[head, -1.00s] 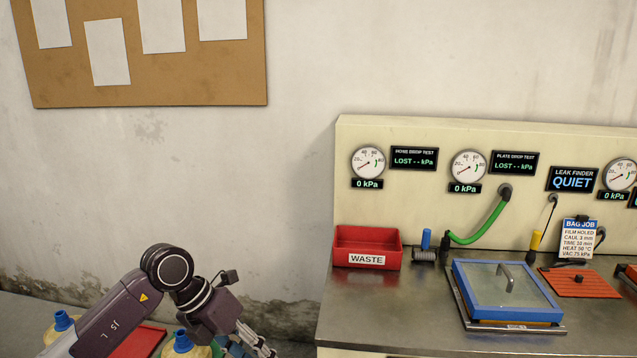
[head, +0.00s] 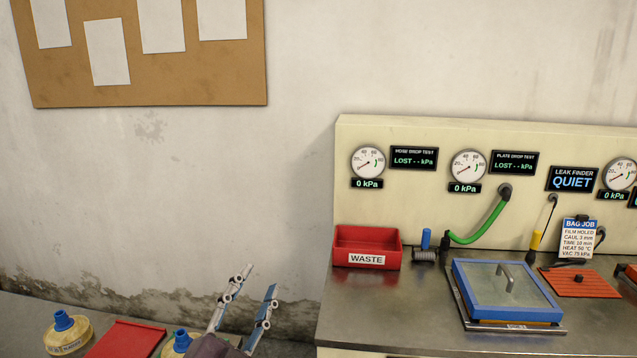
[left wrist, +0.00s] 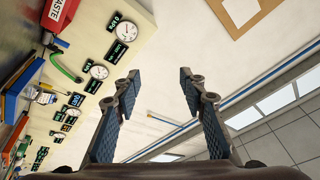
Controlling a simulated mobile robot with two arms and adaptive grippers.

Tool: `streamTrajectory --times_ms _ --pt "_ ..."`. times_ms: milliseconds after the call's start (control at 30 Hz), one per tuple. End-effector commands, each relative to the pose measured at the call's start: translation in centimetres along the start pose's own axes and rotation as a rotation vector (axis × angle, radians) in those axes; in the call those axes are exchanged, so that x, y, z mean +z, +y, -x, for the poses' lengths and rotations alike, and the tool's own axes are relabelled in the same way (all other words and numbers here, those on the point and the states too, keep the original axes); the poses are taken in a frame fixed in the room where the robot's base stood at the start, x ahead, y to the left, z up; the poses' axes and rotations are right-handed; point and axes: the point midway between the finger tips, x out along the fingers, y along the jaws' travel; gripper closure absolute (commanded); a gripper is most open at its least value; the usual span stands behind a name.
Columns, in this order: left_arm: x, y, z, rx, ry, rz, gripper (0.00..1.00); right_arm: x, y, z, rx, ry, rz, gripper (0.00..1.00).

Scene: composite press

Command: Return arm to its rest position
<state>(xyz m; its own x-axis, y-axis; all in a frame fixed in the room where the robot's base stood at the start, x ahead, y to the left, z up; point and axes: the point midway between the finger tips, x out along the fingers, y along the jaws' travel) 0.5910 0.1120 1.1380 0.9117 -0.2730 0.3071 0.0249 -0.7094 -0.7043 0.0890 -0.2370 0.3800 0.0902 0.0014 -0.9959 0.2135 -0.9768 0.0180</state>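My left gripper (head: 247,298) shows at the bottom of the head view, pointing up, left of the bench. Its two fingers are spread apart with nothing between them. In the left wrist view the fingers (left wrist: 158,105) are also apart and empty, with wall and ceiling behind them. Most of my left arm is below the head view's edge. My right gripper is in neither view.
The metal bench (head: 400,310) with a red waste bin (head: 366,262) and a blue-framed plate (head: 507,323) stands to the right. A yellow container with a blue cap (head: 66,336) and a red tray (head: 125,340) lie at the lower left.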

Motion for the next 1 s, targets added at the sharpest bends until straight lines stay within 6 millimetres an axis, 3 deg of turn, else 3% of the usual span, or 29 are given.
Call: streamTrajectory --times_ms 33,200,300,400,600,800,867,1000 --pt "2.8 0.3 1.6 -0.001 -0.119 0.068 0.62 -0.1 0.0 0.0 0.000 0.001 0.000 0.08" --pt "11.6 3.1 8.7 0.038 -0.523 0.269 0.62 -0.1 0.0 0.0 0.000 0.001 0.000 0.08" --pt "15.3 5.9 14.7 0.098 -0.760 0.374 0.62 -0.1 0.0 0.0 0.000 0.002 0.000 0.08" --pt "17.3 8.8 21.1 0.177 -0.977 0.467 0.62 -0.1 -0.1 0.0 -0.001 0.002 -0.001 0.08" --pt "17.4 13.2 31.6 0.339 -1.285 0.588 0.62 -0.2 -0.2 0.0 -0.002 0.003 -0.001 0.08" --pt "15.2 15.7 39.5 0.488 -1.496 0.667 0.62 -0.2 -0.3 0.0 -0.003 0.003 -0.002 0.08" --pt "14.3 16.2 41.6 0.534 -1.551 0.686 0.62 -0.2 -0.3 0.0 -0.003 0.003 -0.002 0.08" --pt "17.2 18.9 41.5 0.536 -1.555 0.678 0.62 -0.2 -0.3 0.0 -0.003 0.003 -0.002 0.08"
